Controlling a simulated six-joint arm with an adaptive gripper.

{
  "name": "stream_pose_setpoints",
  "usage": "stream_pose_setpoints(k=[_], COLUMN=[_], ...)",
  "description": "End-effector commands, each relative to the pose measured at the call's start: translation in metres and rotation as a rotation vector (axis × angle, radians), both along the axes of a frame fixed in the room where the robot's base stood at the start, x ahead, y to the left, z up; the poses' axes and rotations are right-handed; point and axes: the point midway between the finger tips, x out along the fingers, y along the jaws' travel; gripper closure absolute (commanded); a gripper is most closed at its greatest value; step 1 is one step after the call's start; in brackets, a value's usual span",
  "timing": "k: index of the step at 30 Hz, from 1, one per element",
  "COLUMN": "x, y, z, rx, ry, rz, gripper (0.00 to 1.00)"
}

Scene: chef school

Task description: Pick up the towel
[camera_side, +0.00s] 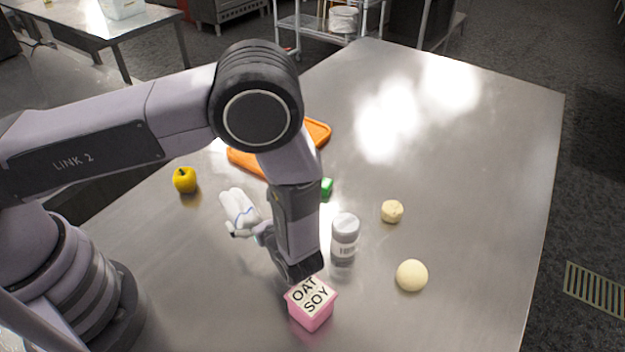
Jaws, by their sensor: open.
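The towel (236,205) is white with a thin blue stripe and lies bunched up on the metal table, left of the middle. My gripper (243,232) is open at the towel's near right side, its fingers pointing left. The fingers overlap the towel's lower edge in this view. I cannot tell whether they touch it. Part of the gripper is hidden behind my wrist.
A pink oat soy box (311,307) stands close in front of my wrist. A white-capped jar (344,236) stands just right. A yellow apple (185,180), orange board (318,131), green item (327,187) and two pale round items (392,211) (411,275) surround. The table's right side is clear.

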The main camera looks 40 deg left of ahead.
Motion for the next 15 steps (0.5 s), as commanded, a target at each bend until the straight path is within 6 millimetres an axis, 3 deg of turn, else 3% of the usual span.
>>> stream_pose_setpoints(k=[15], x=[0.018], y=[0.053], z=[-0.029], rx=[0.001], ry=[0.002], rz=[0.006], gripper=[0.06])
